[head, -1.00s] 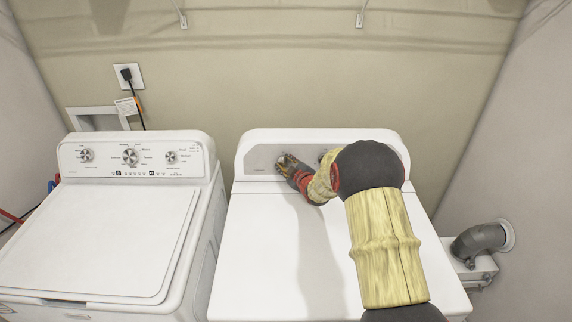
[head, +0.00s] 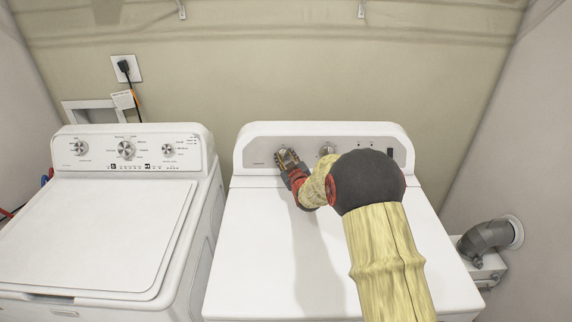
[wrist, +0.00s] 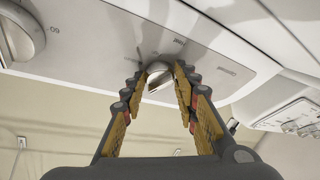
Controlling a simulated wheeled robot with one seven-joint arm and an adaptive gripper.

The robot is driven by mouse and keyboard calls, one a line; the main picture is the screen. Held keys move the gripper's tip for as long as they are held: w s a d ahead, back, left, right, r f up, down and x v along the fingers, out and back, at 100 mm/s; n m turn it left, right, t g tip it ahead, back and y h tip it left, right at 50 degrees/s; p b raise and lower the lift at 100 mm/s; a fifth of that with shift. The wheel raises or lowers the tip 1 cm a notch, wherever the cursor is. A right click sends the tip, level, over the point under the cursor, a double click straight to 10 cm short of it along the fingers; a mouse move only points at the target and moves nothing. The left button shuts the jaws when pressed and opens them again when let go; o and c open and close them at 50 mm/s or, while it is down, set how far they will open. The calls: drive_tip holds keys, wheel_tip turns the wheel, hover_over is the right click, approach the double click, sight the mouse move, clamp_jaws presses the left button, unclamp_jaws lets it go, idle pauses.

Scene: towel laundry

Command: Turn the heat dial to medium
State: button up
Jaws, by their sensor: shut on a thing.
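The dryer's control panel (head: 266,157) is at the back of the right-hand machine. A small silver dial (wrist: 162,79) sits at the left of this panel in the head view; its labels are too small to read. My gripper (head: 287,157) is at this dial, its fingers pointing at the panel. In the wrist view my gripper (wrist: 164,78) has its two padded fingertips on either side of the dial, shut on it. The dial's pointer setting cannot be told.
A larger dial (head: 327,150) is at the panel's middle, and it also shows in the wrist view (wrist: 18,38). The washer (head: 100,220) with its own dials stands to the left. The dryer top (head: 255,240) is clear. A grey vent pipe (head: 487,237) is at right.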

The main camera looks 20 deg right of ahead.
drive_tip(key=shift+a+f+m+h+b, duration=0.1)
drive_tip(key=shift+m+h+b, duration=0.4)
drive_tip(key=shift+m+b, duration=0.45)
drive_tip(key=shift+a+f+m+h+b, duration=0.1)
drive_tip(key=shift+m+h+b, duration=0.4)
drive_tip(key=shift+m, duration=0.75)
drive_tip(key=o, duration=1.1)
drive_tip(key=shift+o, duration=0.3)
drive_tip(key=shift+r, duration=0.1)
drive_tip(key=v, duration=1.2)
drive_tip(key=shift+f, duration=0.25)
